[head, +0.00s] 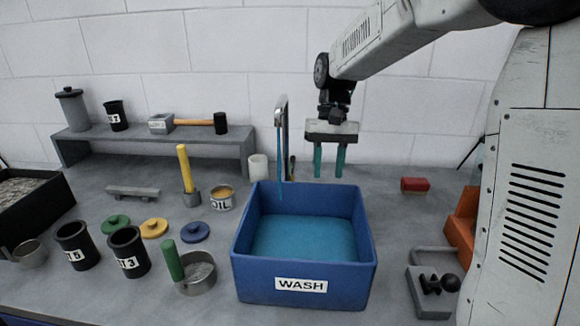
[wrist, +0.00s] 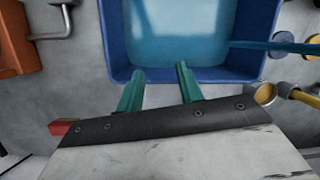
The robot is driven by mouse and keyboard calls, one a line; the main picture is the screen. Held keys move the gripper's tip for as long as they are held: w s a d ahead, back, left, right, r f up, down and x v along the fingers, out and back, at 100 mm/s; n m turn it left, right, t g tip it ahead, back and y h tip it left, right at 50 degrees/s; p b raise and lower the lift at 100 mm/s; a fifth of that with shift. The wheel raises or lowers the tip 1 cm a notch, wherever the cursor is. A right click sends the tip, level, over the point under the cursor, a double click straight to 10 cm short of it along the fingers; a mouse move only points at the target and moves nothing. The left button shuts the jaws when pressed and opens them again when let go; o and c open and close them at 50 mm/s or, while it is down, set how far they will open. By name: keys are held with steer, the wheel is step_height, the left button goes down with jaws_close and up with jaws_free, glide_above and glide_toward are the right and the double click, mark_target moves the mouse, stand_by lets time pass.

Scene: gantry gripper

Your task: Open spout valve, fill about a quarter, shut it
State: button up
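The blue tub marked WASH (head: 246,272) stands on the grey bench and holds blue water (head: 305,238); its inner walls show above the surface. The metal spout (head: 282,104) rises behind the tub's back left, and a thin blue stream (head: 279,160) runs from it into the tub. The stream also shows in the wrist view (wrist: 272,46). A small dark upright part beside the spout may be the valve handle; its position is unclear. My gripper (head: 328,175) is open and empty, its teal fingers apart above the tub's back rim, right of the spout. The wrist view shows both fingers (wrist: 160,72) near the tub edge.
A grey shelf (head: 160,144) with canisters and a hammer stands at the back left. Cups, coloured lids, an OIL tin (head: 221,198) and a green-handled pan (head: 195,278) lie left of the tub. A red block (head: 414,185) and orange bin (head: 462,222) are right.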

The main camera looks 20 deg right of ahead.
steer(key=w+a+f+m+y, duration=0.1)
steer(key=w+f, duration=0.1)
steer(key=w, duration=0.9)
steer(key=w+f+m+y, duration=0.1)
steer(key=w+f, duration=0.1)
steer(key=w, duration=0.9)
steer(key=shift+g, duration=0.3)
steer(key=x, duration=0.6)
steer(key=shift+s+a+f, duration=0.25)
steer(key=shift+s, duration=0.15)
